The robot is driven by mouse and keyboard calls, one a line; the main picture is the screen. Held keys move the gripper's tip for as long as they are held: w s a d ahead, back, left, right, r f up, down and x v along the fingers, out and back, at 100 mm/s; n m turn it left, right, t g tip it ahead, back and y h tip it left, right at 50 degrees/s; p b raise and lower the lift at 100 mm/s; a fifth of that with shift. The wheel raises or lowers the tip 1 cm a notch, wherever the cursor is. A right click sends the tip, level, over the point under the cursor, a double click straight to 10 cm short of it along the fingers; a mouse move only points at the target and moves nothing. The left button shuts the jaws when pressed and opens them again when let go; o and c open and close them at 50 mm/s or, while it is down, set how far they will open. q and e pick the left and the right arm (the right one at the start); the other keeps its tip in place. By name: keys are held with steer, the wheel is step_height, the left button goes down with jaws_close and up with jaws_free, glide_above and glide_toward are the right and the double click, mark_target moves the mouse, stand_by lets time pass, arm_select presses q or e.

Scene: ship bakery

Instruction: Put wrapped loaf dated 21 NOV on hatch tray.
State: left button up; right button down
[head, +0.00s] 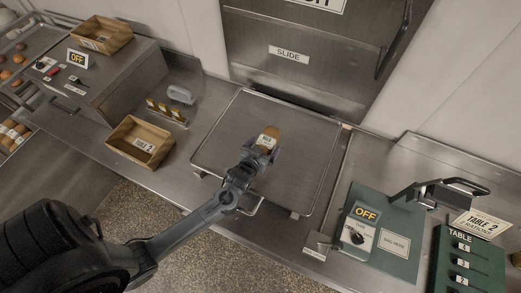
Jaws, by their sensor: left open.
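A wrapped brown loaf (271,132) with a pale label lies near the middle of the metal hatch tray (222,132). The print on the label is too small to read, so I cannot tell its date. My left gripper (264,150) is open at the near end of the loaf, low over the tray. The gripper hides part of the loaf, and I cannot tell whether the fingers touch it. My right gripper is out of the picture.
A "SLIDE" hatch panel (288,55) rises behind the tray. A "TABLE 2" wooden crate (153,163) stands left, near a small rack (167,112). A green "OFF" device (370,234) with a raised handle stands right. The tray is bare around the loaf.

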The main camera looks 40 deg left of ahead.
arm_select(q)
steer(key=s+d+r+m+g+h, duration=0.1)
steer(key=s+d+r+m+g, duration=0.1)
steer(key=s, duration=0.6)
steer(key=s+d+r+m+g+h, duration=0.1)
steer(key=s+d+g, duration=0.3)
steer(key=s, duration=0.4)
steer(key=s+d+r+m+g+h, duration=0.2)
steer(key=s+d+r+g, duration=0.1)
steer(key=s, duration=0.5)
steer(key=shift+d+r+m, duration=0.3)
steer(key=shift+d+r, duration=0.1)
steer(key=shift+d, duration=0.35)
steer(key=shift+r, duration=0.1)
